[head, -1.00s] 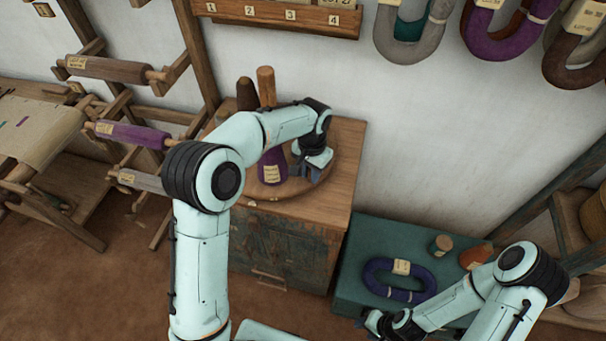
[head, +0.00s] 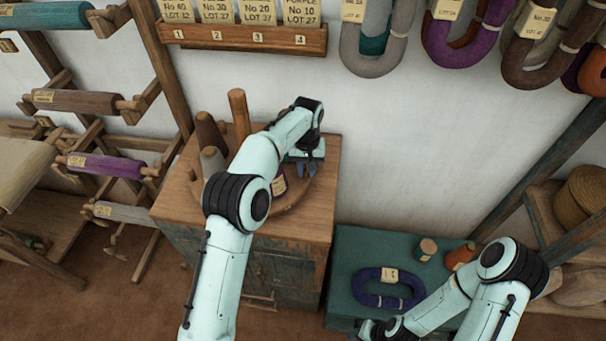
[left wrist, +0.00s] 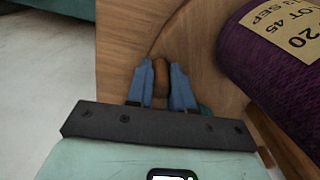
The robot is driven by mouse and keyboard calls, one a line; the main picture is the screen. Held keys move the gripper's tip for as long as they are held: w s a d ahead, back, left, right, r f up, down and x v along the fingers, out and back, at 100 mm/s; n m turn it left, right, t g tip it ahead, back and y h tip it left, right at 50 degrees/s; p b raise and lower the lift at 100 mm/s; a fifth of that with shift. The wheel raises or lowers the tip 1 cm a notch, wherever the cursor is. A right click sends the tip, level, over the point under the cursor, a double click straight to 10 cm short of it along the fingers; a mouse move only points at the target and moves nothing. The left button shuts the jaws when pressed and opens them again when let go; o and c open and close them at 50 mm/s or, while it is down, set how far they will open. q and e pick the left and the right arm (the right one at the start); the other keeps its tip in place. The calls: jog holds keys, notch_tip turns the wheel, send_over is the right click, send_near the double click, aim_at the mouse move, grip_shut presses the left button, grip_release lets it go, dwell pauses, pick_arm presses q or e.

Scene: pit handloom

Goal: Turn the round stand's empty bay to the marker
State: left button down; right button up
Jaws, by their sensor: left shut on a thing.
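The round stand (head: 300,198) sits on a wooden cabinet and carries a brown cone (head: 208,130), a grey cone (head: 212,160) and a purple cone (head: 279,185) around an upright wooden post (head: 239,112). My left gripper (head: 304,170) is low at the stand's right side. In the left wrist view its blue fingers (left wrist: 161,88) are shut on a small brown wooden peg (left wrist: 160,74); the labelled purple cone (left wrist: 275,50) lies close at right. My arm hides part of the stand, and I cannot make out the empty bay or the marker. My right gripper (head: 372,329) is at the bottom edge, its jaws unclear.
A green chest (head: 345,262) to the right holds a blue-purple yarn ring (head: 388,288), a small jar (head: 427,249) and an orange item (head: 459,257). A rack with wound rollers stands left.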

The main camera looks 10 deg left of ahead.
pick_arm(q)
jog(key=shift+w+n, duration=1)
jog(key=shift+w, duration=0.45)
jog(key=c, duration=1)
grip_release()
